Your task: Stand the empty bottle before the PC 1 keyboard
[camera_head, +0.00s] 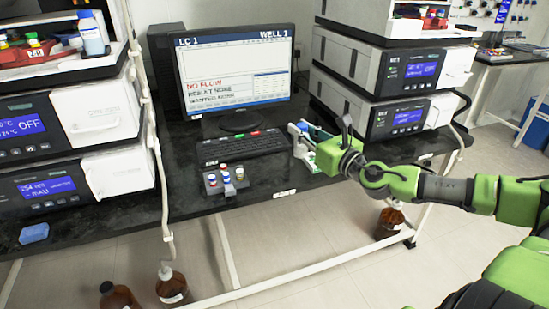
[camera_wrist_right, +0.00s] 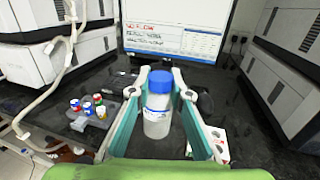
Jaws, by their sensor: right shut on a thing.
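My right gripper (camera_head: 306,136) reaches in from the right, at the right end of the black keyboard (camera_head: 240,146) below the monitor. In the right wrist view, the right gripper (camera_wrist_right: 160,95) has its teal fingers on both sides of a white bottle (camera_wrist_right: 157,122) with a blue cap and is shut on it. The bottle looks upright. In the head view the gripper hides most or all of it, and I cannot tell whether its base touches the bench. My left gripper is not in view.
A grey rack (camera_head: 226,181) with several small capped vials stands in front of the keyboard. The monitor (camera_head: 236,70) stands behind it. Instrument stacks flank the bench on both sides. A blue block (camera_head: 34,233) lies at the front left. Brown bottles (camera_head: 172,285) stand below.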

